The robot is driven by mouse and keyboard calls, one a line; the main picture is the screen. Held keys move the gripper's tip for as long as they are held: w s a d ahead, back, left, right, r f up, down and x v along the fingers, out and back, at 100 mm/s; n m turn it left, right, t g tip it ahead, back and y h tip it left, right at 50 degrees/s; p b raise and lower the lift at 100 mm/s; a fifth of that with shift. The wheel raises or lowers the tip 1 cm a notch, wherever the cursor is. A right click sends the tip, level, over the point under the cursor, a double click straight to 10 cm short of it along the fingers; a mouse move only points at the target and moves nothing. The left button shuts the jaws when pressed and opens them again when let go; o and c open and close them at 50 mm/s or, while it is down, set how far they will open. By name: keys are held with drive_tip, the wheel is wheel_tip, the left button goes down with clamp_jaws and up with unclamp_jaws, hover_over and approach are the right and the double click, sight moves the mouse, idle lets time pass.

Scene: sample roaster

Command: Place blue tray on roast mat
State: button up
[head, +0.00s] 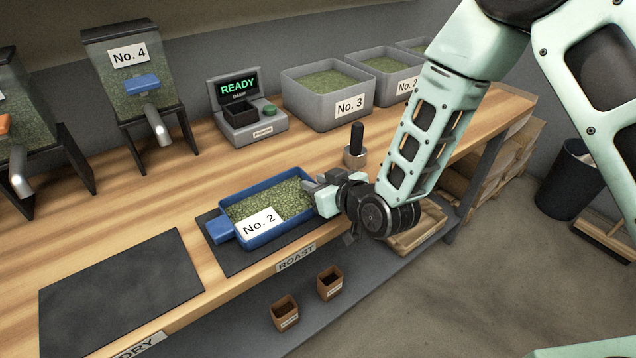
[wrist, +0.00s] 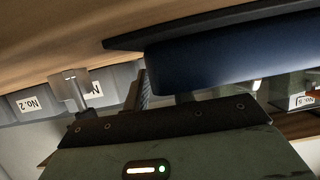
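The blue tray (head: 266,240), full of green beans and with a No. 2 card at its front, is level over the dark roast mat (head: 230,262) and looks to rest on it. A blue handle (head: 221,231) sticks out at its left end. My gripper (head: 314,186) is at the tray's right end, with a finger at the rim. In the wrist view, which is upside down, the tray's dark blue side (wrist: 230,62) is against the mat's edge (wrist: 125,43).
An empty dark mat (head: 120,290) lies to the left. A dark-handled tamper (head: 356,148) stands behind my gripper. The READY scale (head: 247,110), No. 3 bin (head: 328,95) and No. 4 hopper (head: 135,85) stand at the back. Two small brown cups (head: 285,313) are below the counter edge.

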drive_tip(key=shift+r, duration=0.2)
drive_tip(key=v, duration=0.9)
drive_tip(key=shift+s+d+r+b, duration=0.1)
drive_tip(key=shift+d+b, duration=0.05)
drive_tip(key=shift+b, duration=0.15)
drive_tip(key=shift+r+p, duration=0.15)
drive_tip(key=shift+p, duration=0.55)
drive_tip(key=p+v, duration=0.2)
drive_tip(key=p, duration=0.4)
drive_tip(key=shift+s+d, duration=0.2)
drive_tip(key=shift+a, duration=0.1)
